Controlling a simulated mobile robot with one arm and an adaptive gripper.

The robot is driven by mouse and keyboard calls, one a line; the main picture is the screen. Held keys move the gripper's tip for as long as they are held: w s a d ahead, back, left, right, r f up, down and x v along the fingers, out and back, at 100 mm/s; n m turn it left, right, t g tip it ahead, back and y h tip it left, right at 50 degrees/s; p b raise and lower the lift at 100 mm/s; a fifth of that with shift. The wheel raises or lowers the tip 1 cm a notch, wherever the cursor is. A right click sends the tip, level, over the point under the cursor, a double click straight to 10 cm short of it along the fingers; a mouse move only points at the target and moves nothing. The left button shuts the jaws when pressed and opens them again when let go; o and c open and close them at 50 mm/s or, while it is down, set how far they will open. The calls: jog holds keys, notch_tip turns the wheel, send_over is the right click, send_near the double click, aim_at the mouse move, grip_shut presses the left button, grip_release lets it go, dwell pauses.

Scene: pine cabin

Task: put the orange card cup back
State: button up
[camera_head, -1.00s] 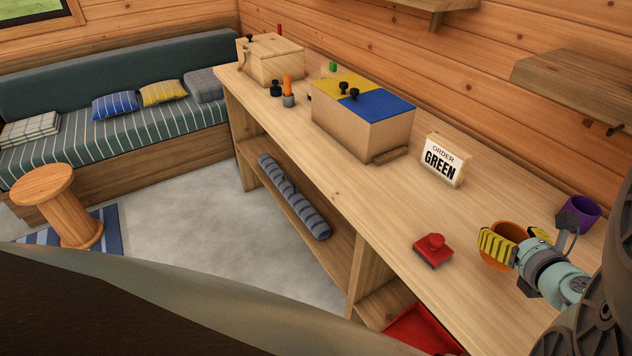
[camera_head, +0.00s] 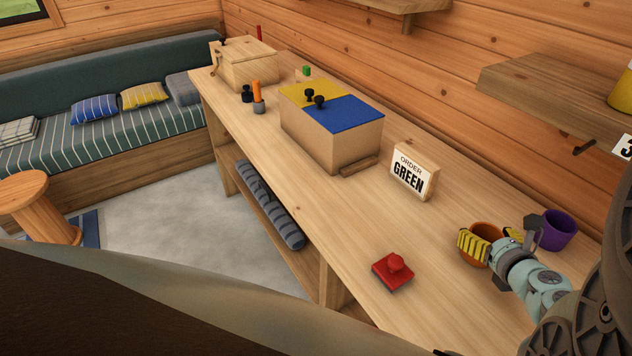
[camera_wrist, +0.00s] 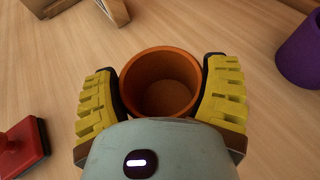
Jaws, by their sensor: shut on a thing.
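The orange cup (camera_head: 484,233) is at the right part of the wooden counter, between the yellow-padded fingers of my gripper (camera_head: 486,246). In the wrist view the orange cup (camera_wrist: 161,82) is upright with its open top towards the camera, and it looks empty. My gripper (camera_wrist: 162,95) has a yellow finger on each side of the cup and is shut on it. I cannot tell whether the cup's base touches the counter.
A purple cup (camera_head: 557,230) stands just right of the orange cup. A red stamp-like block (camera_head: 393,271) lies to the left. An "ORDER GREEN" sign (camera_head: 414,172) and a box with a yellow and blue top (camera_head: 331,130) stand farther back. A wall shelf (camera_head: 545,100) overhangs the right side.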

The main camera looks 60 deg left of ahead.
jog(key=shift+a+r, duration=0.1)
jog(key=shift+a, duration=0.1)
jog(key=shift+f, duration=0.25)
jog(key=o, duration=0.7)
jog(key=shift+o, duration=0.2)
jog(key=shift+r, duration=0.2)
